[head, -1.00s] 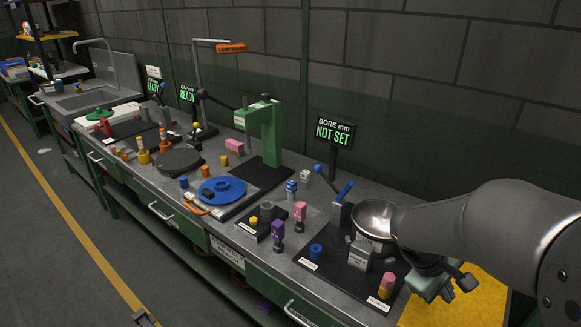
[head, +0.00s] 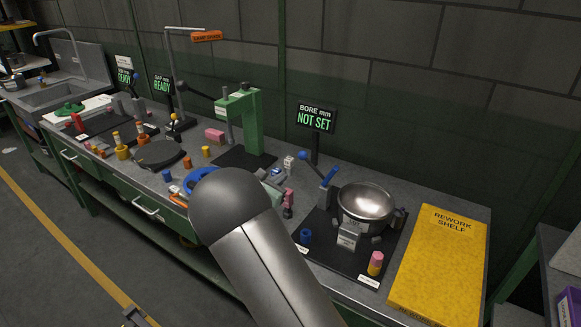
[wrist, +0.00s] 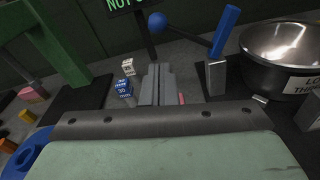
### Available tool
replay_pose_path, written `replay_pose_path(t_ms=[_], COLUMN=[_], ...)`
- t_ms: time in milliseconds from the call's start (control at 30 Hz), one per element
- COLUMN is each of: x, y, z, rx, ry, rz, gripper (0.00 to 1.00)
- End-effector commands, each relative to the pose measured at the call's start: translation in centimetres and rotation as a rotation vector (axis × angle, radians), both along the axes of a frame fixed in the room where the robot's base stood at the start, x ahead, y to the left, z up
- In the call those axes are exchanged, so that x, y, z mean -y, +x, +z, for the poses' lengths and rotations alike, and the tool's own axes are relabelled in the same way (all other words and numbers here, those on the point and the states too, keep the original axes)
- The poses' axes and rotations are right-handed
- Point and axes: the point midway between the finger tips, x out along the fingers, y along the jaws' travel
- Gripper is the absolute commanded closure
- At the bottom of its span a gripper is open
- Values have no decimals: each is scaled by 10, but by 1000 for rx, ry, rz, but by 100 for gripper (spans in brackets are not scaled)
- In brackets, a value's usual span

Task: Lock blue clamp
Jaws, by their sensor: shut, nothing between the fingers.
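The blue clamp handle (head: 329,175) stands up at a slant on a grey metal block at the left of the steel bowl (head: 366,203). In the wrist view the blue handle (wrist: 225,32) is right of my gripper (wrist: 156,84), leaning slightly right. A lever with a blue ball end (head: 303,156) is just left of the handle; the ball (wrist: 157,20) also shows beyond my fingertips. My gripper is shut and empty, left of the clamp and apart from it. In the head view my own arm hides most of the gripper.
A "BORE mm NOT SET" sign (head: 316,118) stands behind the clamp. A blue block (wrist: 123,88) and a white block (wrist: 128,67) are left of my fingers. A green press (head: 245,122) is further left. The yellow rework shelf (head: 440,265) lies at the right.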

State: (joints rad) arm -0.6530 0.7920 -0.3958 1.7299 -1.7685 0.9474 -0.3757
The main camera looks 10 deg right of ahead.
Motion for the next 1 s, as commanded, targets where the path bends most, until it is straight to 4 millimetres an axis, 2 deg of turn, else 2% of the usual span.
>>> replay_pose_path(t_ms=[267,700,1000], x=[7,54,64], y=[7,63,76], z=[-1,-10,-14], rx=[-1,-1,-1], ry=[1,1,3], rz=[-3,-3,-2], gripper=[100,100,100])
